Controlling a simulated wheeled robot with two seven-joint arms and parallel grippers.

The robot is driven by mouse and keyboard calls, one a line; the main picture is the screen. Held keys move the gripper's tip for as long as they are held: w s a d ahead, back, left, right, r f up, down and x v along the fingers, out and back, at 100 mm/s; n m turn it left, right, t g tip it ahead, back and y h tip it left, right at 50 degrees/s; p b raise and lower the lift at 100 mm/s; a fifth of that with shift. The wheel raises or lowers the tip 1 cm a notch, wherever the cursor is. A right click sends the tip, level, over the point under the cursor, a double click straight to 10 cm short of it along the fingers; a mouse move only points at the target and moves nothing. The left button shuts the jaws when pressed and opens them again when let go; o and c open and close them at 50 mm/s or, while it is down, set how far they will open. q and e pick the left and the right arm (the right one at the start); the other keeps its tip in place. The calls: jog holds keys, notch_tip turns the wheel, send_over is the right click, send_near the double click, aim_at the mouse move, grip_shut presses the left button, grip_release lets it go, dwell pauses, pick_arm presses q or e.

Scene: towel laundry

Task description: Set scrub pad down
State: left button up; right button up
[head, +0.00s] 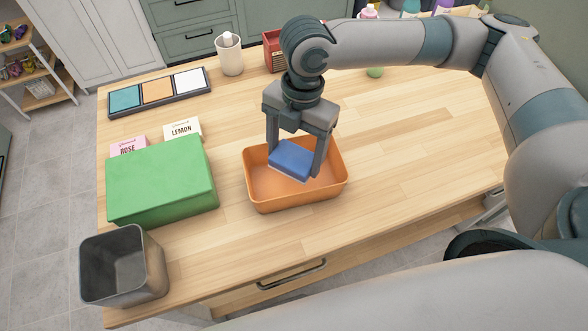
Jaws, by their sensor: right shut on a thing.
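The scrub pad (291,159) is a blue block with a pale underside. My right gripper (294,160) points down and is shut on it, one finger at each side. The pad is held inside the outline of an orange tray (297,200) on the wooden table. I cannot tell whether the pad touches the tray floor. The tray looks otherwise empty, though the gripper and pad hide part of its back. My left gripper is not in view.
A green box (163,183) stands left of the tray, with ROSE (128,148) and LEMON (182,131) cards behind it. A grey bin (125,267) stands front left. A colour-panel tray (158,91) and white canister (229,54) are at the back.

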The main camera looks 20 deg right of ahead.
aim_at(296, 153)
jog(key=shift+f, duration=1.5)
jog(key=shift+f+p, duration=0.25)
jog(key=shift+p, duration=0.1)
notch_tip(296, 153, down, 3)
jog(key=shift+r+p, duration=0.1)
jog(key=shift+p, duration=0.25)
jog(key=shift+f, duration=0.25)
jog(key=shift+f, duration=0.15)
jog(key=o, duration=0.9)
